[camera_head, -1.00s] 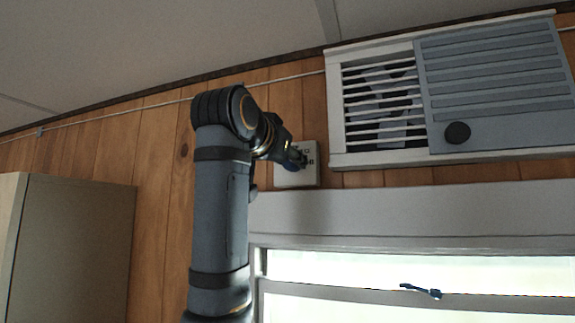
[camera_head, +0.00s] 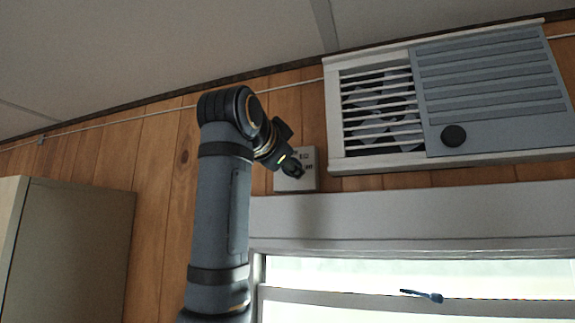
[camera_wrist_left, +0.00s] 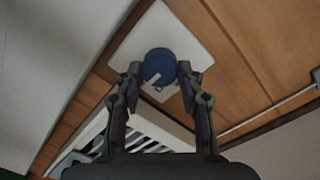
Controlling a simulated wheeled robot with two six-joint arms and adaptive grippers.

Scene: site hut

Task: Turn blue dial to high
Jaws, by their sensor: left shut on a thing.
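The blue dial (camera_wrist_left: 158,66) sits on a white wall plate (camera_wrist_left: 185,35) in the left wrist view. A short white mark shows on the dial's lower part. My left gripper (camera_wrist_left: 159,76) has one finger at each side of the dial and is shut on it. In the head view the white plate (camera_head: 311,181) is on the wood wall, below and left of the vent unit. My left gripper (camera_head: 295,168) reaches it from the left and hides the dial there. Small dark lettering on the plate is too small to read. My right gripper is not in view.
A vent unit (camera_head: 495,85) with white slats and a black knob (camera_head: 453,136) is mounted right of the plate. A window (camera_head: 400,275) with a pale frame lies below. A beige cabinet (camera_head: 75,245) stands at the left. A thin cable (camera_head: 130,116) runs along the upper wall.

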